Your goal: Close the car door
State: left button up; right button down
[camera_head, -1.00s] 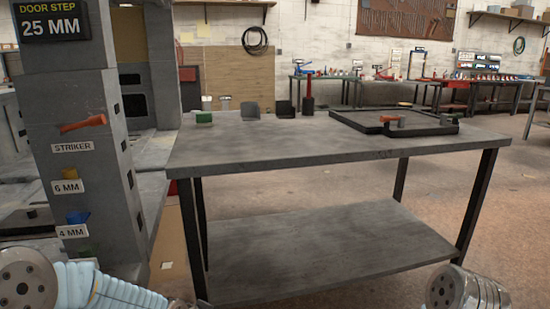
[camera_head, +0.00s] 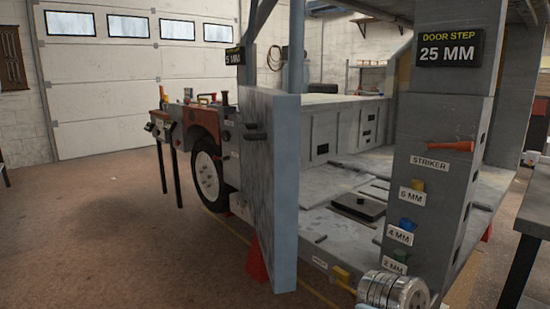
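The car door (camera_head: 270,180) is a tall grey-blue panel that stands swung open from the grey car frame. I see it at a steep angle, with its thick edge towards me. A dark handle (camera_head: 256,132) sticks out near its top. The door opening shows to its right, with the grey floor (camera_head: 345,235) inside. The striker post (camera_head: 437,170) stands right of the opening, with an orange striker (camera_head: 451,146) and a "DOOR STEP 25 MM" sign (camera_head: 449,48). Neither gripper shows. Only a metal part of one of my arms is at the bottom edge.
A red wedge (camera_head: 256,262) stands by the door's foot. Open floor (camera_head: 110,230) lies at left. A workbench (camera_head: 530,215) is at the right edge.

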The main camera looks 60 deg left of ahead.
aim_at(269, 128)
jog(key=k+j+u, duration=0.25)
jog(key=u, duration=0.15)
jog(key=k+j+u, duration=0.15)
jog(key=j+u, duration=0.35)
jog(key=u, duration=1.05)
